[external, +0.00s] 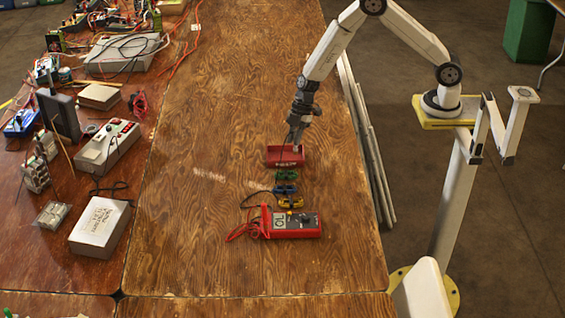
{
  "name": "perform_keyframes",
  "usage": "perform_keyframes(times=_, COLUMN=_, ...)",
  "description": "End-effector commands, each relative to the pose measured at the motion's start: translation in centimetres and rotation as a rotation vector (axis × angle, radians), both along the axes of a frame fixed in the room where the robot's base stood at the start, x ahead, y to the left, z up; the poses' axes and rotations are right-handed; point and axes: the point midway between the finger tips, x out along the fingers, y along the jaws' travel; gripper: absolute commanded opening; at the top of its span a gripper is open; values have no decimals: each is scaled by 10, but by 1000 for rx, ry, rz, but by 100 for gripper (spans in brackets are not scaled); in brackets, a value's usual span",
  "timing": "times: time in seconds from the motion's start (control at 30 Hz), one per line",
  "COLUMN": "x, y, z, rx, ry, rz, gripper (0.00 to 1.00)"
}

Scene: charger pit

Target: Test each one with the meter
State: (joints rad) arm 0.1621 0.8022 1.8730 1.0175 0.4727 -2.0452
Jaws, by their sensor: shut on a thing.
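A red multimeter (293,225) lies on the wooden table, its display reading something like "OL", with red and dark leads bunched at its left. Behind it, in a row, are a yellow piece (291,202), a blue piece (285,189) and a green piece (286,175), all small. A red tray (273,157) stands just behind the green piece. My gripper (297,143) points down at the tray's right part, in front of its back wall. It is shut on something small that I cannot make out. The fingertips are too small to see clearly.
Left of the bare wooden strip is a cluttered bench with a grey device (107,147), a white labelled box (100,227) and several cables. Pale rails (368,140) run along the table's right edge.

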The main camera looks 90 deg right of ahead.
Motion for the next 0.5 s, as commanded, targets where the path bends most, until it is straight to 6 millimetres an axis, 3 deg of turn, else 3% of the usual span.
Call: perform_keyframes(times=0.5, x=0, y=0, z=-30, rx=-1, ry=3, rz=-1, gripper=0)
